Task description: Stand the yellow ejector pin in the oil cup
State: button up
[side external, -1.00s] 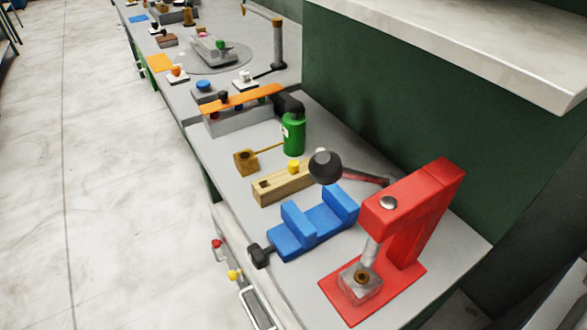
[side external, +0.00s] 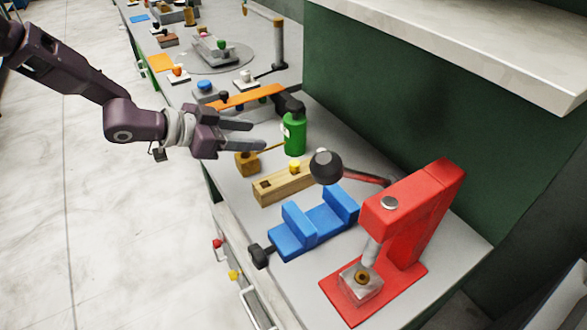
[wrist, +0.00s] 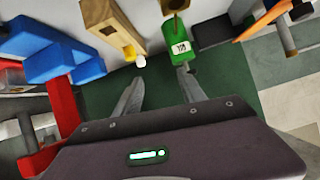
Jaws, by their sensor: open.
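The yellow pin (side external: 294,167) stands in the light wooden block (side external: 272,189), only its top showing; a pale top on the block also shows in the wrist view (wrist: 141,61). A dark square hole is at the block's near end. A brass-brown cube (side external: 246,164) with a dark opening, probably the oil cup, sits beside the green oil can (side external: 294,136), and a thin rod runs between them. My gripper (side external: 259,135) is open and empty, above the bench and left of the can. In the wrist view its fingers (wrist: 160,76) are spread apart.
The blue vise (side external: 290,238) and red press (side external: 410,215) stand nearer the camera; the press's lever ends in a black ball (side external: 325,167) close to the wooden block. An orange bar (side external: 245,97) lies behind the cup. A green wall (side external: 390,130) borders the bench.

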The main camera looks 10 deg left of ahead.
aim_at(293, 163)
jog(key=d+f+h, duration=0.1)
jog(key=f, duration=0.1)
jog(key=s+d+f+h, duration=0.1)
jog(key=d, duration=0.1)
jog(key=d+f+m+g, duration=0.1)
jog(key=d+f, duration=0.1)
jog(key=shift+s+f+h, duration=0.2)
jog(key=shift+f+h, duration=0.1)
jog(key=shift+h, duration=0.1)
jog(key=x, duration=0.6)
jog(key=shift+w+f, duration=0.15)
jog(key=shift+w, duration=0.1)
grip_shut()
